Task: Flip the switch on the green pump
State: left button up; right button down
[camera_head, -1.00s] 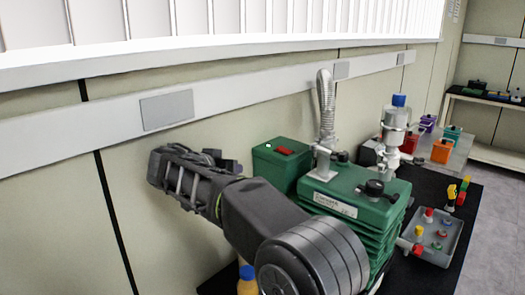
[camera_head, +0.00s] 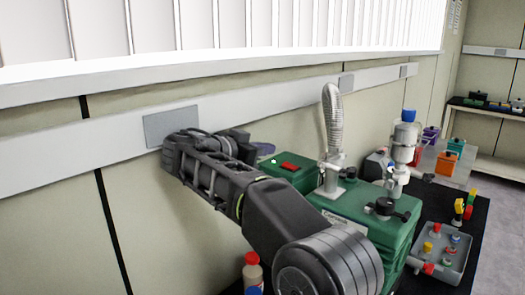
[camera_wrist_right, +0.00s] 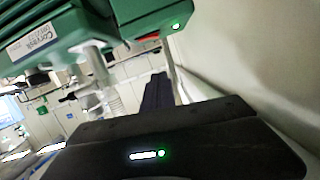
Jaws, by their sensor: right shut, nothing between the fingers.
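The green pump (camera_head: 340,207) stands on the dark bench, with a green box section at its back left. A red switch (camera_head: 290,167) and a small lit green light (camera_head: 273,160) are on top of that section. They also show in the right wrist view, the switch (camera_wrist_right: 149,37) and the light (camera_wrist_right: 176,26), at the top. My right gripper (camera_head: 262,147) is shut and empty, just left of and above the box section, its fingers pointing towards it. Its dark fingers also show in the right wrist view (camera_wrist_right: 158,92), apart from the switch. My left gripper is out of view.
A ribbed metal hose (camera_head: 332,120) rises from the pump. A bottle (camera_head: 252,270) stands near the front. The wall is close behind my right gripper.

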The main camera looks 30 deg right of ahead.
jog(key=p, duration=0.3)
send_over(281, 171)
jog(key=shift+s+a+f, duration=0.15)
jog(key=shift+s+f, duration=0.2)
jog(key=shift+f, duration=0.35)
jog(key=f, duration=0.3)
jog(key=shift+w+f, duration=0.2)
jog(key=shift+w, duration=0.15)
jog(key=shift+f+p, duration=0.3)
jog(key=shift+f, duration=0.25)
